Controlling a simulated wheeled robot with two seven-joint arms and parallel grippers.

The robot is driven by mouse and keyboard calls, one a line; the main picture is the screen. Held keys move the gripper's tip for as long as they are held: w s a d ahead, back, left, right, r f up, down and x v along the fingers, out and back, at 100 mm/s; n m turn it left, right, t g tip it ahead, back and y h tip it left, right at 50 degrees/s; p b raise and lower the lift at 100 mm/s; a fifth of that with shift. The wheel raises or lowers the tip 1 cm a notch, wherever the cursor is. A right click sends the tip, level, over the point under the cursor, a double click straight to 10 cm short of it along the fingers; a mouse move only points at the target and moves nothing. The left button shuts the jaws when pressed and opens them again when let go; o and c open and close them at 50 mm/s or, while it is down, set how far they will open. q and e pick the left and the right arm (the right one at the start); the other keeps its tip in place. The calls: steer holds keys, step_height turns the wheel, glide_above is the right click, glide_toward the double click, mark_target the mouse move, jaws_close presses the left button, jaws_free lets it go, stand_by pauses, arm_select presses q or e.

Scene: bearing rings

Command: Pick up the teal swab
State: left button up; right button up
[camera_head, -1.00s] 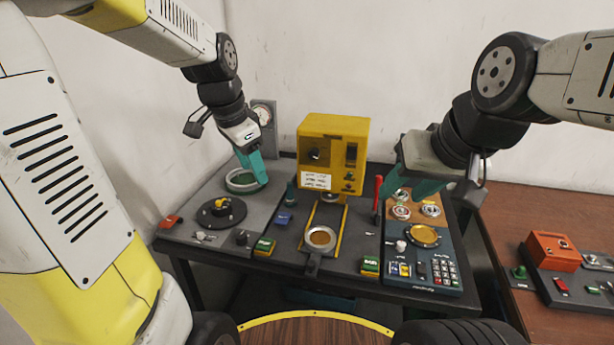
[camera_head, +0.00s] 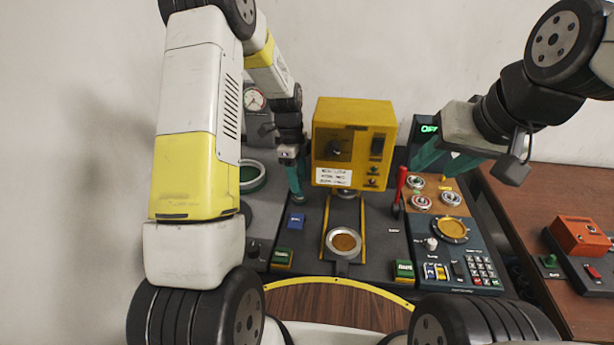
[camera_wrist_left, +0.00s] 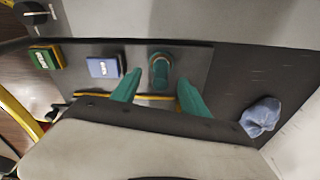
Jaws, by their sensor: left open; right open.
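The teal swab (camera_wrist_left: 160,70) stands in a dark holder and shows in the left wrist view, seen from above between my left fingers. My left gripper (camera_wrist_left: 158,86) is open, with one finger to each side of the swab in that view; I cannot tell whether they touch it. In the head view my left gripper (camera_head: 296,184) points down left of the yellow machine, and it largely hides the swab there. My right gripper (camera_head: 428,163) is open and empty above the right side of the bench, near the red lever.
The yellow machine (camera_head: 354,145) stands just right of my left gripper. A blue button block (camera_head: 296,221) and a green one (camera_head: 282,257) sit in front. A round pan (camera_head: 343,243) lies in the middle. A red lever (camera_head: 402,184) stands upright near my right gripper.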

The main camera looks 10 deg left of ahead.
mark_target(301, 193)
arm_select(q)
steer(key=f, duration=0.4)
steer(key=shift+d+f, duration=0.2)
steer(key=shift+d, duration=0.05)
steer(key=shift+c, duration=0.4)
jaws_close()
steer(key=shift+r, duration=0.1)
step_height(301, 193, up, 28)
